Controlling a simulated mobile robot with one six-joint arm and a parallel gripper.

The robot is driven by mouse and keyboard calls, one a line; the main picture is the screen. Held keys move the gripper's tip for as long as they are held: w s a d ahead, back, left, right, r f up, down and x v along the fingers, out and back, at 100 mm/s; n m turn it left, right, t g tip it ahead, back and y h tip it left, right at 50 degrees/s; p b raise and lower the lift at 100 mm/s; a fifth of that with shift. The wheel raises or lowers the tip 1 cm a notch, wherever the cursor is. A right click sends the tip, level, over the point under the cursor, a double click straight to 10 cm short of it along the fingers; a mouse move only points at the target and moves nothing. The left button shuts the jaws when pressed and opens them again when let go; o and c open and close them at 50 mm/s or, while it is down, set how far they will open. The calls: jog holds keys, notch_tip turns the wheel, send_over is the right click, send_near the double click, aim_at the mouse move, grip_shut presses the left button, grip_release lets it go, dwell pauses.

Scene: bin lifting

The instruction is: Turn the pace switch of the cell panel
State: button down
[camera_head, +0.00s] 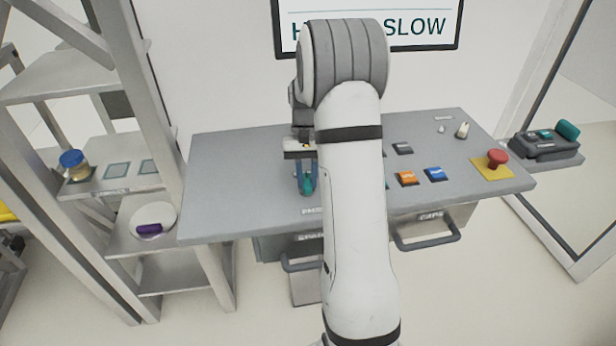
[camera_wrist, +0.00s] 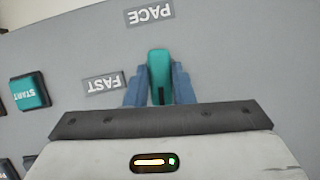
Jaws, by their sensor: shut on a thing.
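The pace switch is a teal knob (camera_wrist: 158,68) with a dark mark, on the grey cell panel (camera_head: 235,165). It also shows in the head view as a teal bit (camera_head: 307,186). My gripper (camera_wrist: 159,80) is shut on the knob, with a blue finger on each side. In the head view my gripper (camera_head: 306,178) points down at the panel's left-middle part. In the wrist view the PACE label (camera_wrist: 150,13) and FAST label (camera_wrist: 104,85) appear upside down. The gripper body hides the panel beyond the knob. The knob's exact setting is hard to tell.
A teal START button (camera_wrist: 30,91) lies left of the knob in the wrist view. Orange (camera_head: 407,178) and blue (camera_head: 435,174) buttons and a red mushroom button (camera_head: 497,158) sit to the right. A wall screen (camera_head: 425,28) partly reads SLOW. A shelf rack (camera_head: 160,100) stands left.

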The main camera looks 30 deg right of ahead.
aim_at(307, 179)
jog(key=shift+n+h, duration=0.3)
jog(key=shift+n, duration=0.3)
jog(key=c, duration=1.2)
grip_release()
jog(key=shift+c, duration=0.2)
notch_tip(307, 179, up, 10)
jog(key=b, duration=0.1)
jog(key=shift+b, duration=0.4)
